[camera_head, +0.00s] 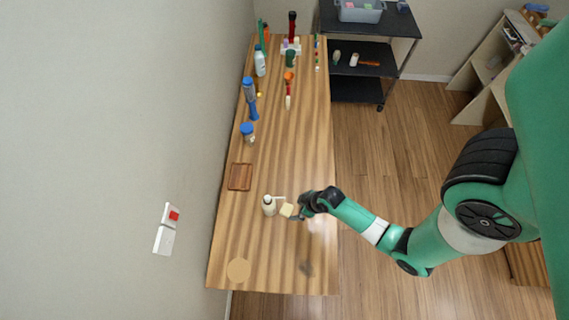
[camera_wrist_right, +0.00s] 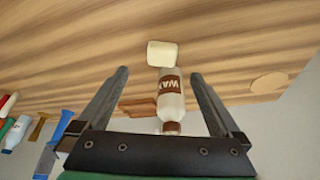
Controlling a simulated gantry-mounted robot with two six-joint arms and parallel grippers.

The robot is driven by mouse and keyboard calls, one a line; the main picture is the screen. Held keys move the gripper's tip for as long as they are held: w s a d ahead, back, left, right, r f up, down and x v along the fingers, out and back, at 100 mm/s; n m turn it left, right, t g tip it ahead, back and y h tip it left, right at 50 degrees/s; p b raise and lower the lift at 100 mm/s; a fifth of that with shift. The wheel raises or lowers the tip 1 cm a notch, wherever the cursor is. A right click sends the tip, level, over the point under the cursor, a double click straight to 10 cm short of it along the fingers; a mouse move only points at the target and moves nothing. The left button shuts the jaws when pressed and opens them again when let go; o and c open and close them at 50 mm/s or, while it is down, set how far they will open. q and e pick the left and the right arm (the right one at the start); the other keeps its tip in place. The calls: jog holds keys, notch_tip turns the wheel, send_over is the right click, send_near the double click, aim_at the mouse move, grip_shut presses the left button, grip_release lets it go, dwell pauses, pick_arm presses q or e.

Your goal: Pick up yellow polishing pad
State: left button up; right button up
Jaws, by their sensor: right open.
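The pale yellow polishing pad (camera_head: 286,210) is a small block on the wooden table, just right of a white bottle. In the right wrist view the pad (camera_wrist_right: 162,53) lies beyond the fingertips, roughly centred between them. My right gripper (camera_head: 297,214) is close to the pad's right side, with its jaws open and nothing held. The wrist view shows both fingers (camera_wrist_right: 160,76) apart. The white bottle (camera_head: 269,205), labelled WAX, also shows in the wrist view (camera_wrist_right: 171,95), overlapping the space between the fingers. My left gripper does not show.
A brown tray (camera_head: 240,177) and a round tan disc (camera_head: 238,270) lie on the table (camera_head: 301,150). Blue-topped jars, bottles and brushes stand towards the far end. A wall (camera_head: 120,120) runs along the left. The table's right front part is mostly clear.

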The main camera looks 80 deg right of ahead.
aim_at(286, 209)
jog(key=b+x, duration=0.2)
jog(key=x, duration=0.2)
jog(key=shift+s, duration=0.15)
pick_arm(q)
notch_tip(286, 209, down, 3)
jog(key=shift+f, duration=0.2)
pick_arm(e)
jog(key=x, duration=0.2)
jog(key=b+x, duration=0.1)
jog(key=x, duration=0.2)
jog(key=shift+w+a, duration=0.1)
jog(key=shift+w, duration=0.3)
jog(key=c, duration=1.5)
jog(key=shift+r, duration=0.4)
jog(key=r, duration=0.1)
jog(key=r+p, duration=0.1)
jog(key=r, duration=0.1)
jog(key=shift+s+a+r, duration=0.25)
jog(key=shift+r, duration=0.05)
pick_arm(q)
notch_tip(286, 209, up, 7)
jog(key=p, duration=0.6)
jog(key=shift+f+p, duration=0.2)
jog(key=shift+p, duration=0.1)
pick_arm(e)
jog(key=s+a+r, duration=0.8)
jog(key=s+a, duration=0.1)
jog(key=shift+s+a+r, duration=0.15)
jog(key=shift+a+r, duration=0.15)
jog(key=shift+r, duration=0.1)
